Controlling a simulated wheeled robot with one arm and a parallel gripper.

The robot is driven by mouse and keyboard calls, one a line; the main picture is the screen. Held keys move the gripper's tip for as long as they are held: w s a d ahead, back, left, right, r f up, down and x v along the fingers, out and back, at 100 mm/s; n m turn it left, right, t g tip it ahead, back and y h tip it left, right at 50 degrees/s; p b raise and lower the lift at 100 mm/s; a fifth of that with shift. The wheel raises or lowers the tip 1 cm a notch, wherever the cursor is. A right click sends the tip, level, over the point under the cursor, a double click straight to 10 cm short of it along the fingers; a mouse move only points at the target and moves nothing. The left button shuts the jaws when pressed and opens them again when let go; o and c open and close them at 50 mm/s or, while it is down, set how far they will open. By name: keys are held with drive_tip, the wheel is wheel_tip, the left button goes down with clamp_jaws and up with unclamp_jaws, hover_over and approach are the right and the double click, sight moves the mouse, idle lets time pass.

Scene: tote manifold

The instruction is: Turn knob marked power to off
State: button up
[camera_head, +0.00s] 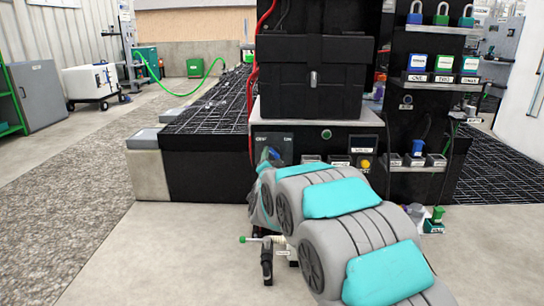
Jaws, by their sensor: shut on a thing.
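The power knob (273,153) is a small blue handle on a dark dial plate (286,141) at the left of the grey control panel (310,128). Small white lettering runs along the plate's top, too small to read surely. My gripper (265,162) is at the plate, shut on the knob. My grey and teal arm covers most of the gripper and the lower part of the plate, so the fingertips and the knob's exact angle are hidden.
A green button (326,134) and a yellow button (365,164) sit right of the plate. A black case (318,90) stands above the panel. A black grated platform (205,140) lies left. A valve (266,262) stands below.

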drive_tip(key=shift+f+n, duration=0.15)
drive_tip(key=shift+n, duration=0.15)
drive_tip(key=o, duration=1.4)
drive_tip(key=shift+c, duration=0.2)
drive_tip(key=shift+s, duration=0.15)
drive_tip(key=s, duration=0.7)
drive_tip(key=shift+s, duration=0.25)
